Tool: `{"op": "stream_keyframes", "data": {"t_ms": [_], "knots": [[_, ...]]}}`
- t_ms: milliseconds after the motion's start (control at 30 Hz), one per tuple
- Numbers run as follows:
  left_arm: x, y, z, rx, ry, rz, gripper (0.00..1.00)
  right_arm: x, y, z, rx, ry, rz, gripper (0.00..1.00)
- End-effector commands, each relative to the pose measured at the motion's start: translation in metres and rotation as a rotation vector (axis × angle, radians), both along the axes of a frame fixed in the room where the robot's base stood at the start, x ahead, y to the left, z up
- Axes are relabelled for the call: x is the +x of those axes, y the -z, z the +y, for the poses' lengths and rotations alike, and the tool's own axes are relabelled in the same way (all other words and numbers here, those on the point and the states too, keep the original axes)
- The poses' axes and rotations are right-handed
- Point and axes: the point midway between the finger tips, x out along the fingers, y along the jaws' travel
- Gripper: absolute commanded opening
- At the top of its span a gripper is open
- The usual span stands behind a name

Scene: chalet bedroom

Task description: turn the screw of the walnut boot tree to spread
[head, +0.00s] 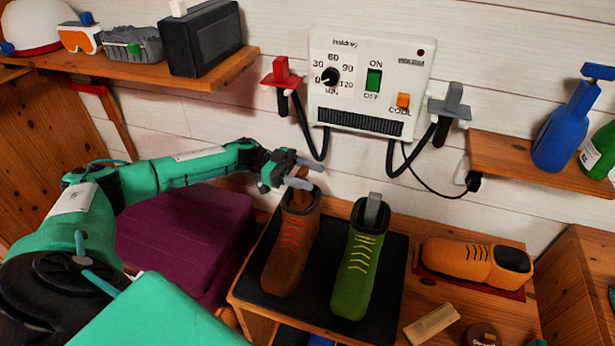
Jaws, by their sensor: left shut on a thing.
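A brown boot (291,250) with orange laces stands upright on a black mat (257,262). The brown wooden top of the walnut boot tree (299,197) shows in the boot's opening; the rest is hidden inside. My left gripper (306,173) reaches in from the left above this opening and is shut on the top of the boot tree. The fingers hide most of the screw, so its turn cannot be told. My right gripper is not in view.
A green boot (355,270) with a grey upright piece (372,210) in its opening stands close on the right. A wall dryer (368,80) with two hoses hangs behind. An orange shoe (470,262) lies at right, and a purple case (185,240) sits under my left arm.

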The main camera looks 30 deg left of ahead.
Motion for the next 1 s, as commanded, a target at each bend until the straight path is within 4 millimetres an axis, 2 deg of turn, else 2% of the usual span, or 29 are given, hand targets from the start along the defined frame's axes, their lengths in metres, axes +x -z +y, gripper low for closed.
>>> {"op": "stream_keyframes", "data": {"t_ms": [467,500,600,867,1000], "knots": [[-0.0002,-0.0006,-0.0004,-0.002,0.013,-0.001,0.31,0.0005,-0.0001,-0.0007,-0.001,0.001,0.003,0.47],[-0.0001,-0.0006,-0.0004,-0.002,0.013,-0.001,0.60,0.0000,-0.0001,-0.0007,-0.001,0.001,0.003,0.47],[-0.0001,-0.0006,-0.0004,-0.002,0.013,-0.001,0.76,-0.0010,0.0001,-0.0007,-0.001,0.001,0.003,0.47],[-0.0002,-0.0002,0.0003,-0.001,0.012,-0.001,0.76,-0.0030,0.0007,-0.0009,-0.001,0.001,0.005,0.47],[-0.0010,0.0012,0.0096,0.000,0.010,-0.001,0.76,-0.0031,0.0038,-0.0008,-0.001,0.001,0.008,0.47]]}}
